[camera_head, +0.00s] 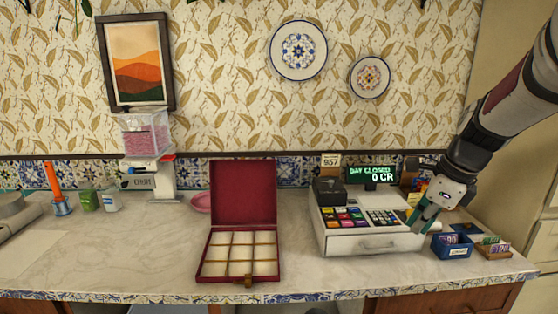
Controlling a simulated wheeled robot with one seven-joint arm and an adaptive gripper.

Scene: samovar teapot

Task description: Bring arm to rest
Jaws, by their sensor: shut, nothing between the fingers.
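My arm reaches in from the upper right. My gripper (425,219) is shut and empty, pointing down at the right side of the white cash register (365,243). Its fingertips are close to the register's front right corner; I cannot tell whether they touch it. The register's drawer is closed, and its green display (371,174) reads "DAY CLOSED 0 CR". My gripper hides part of the register's right side.
An open red box (243,193) with empty-looking compartments stands left of the register. A blue tray (452,246) and a wooden tray (492,247) with cards stand right of my gripper. A dispenser (146,138) stands at the back left.

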